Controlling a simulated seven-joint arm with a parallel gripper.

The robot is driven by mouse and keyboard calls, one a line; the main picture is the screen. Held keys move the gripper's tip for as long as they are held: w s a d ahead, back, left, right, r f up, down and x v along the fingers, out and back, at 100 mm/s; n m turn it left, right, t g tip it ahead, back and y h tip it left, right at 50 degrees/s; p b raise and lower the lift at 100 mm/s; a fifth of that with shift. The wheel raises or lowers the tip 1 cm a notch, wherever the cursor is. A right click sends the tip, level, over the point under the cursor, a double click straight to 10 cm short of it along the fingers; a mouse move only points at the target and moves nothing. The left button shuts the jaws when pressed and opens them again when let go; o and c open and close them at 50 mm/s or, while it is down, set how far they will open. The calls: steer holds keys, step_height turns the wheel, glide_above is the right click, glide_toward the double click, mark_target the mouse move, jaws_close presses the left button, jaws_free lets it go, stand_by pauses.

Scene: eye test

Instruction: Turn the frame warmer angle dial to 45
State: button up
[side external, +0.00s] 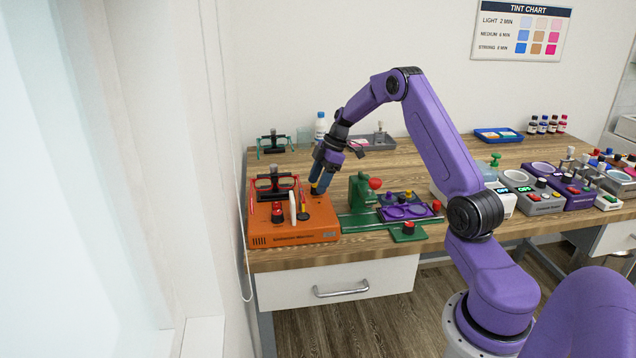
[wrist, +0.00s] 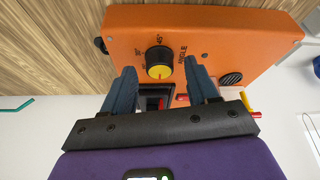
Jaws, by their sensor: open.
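The frame warmer is an orange box (side external: 285,237) at the left front of the bench; it also fills the top of the wrist view (wrist: 225,35). Its angle dial (wrist: 159,61), a dark knob with a yellow top, sits beside the printed word ANGLE, with a 45° mark beside it. I cannot tell its pointer's setting. My gripper (wrist: 160,72) is open, its two blue fingers on either side of the dial in the picture; contact cannot be told. In the side view my gripper (side external: 319,187) points down over the box's right part, largely hiding the dial.
Red-framed glasses (side external: 275,184) and a red knob stand on the box's left part. A green fixture (side external: 362,193) and a purple tray (side external: 408,211) are close on the right. A grey tray (side external: 375,143) lies behind.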

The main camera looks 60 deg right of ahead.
steer(key=shift+a+f, duration=0.15)
steer(key=shift+f, duration=0.25)
steer(key=shift+c, duration=0.2)
steer(key=c, duration=1)
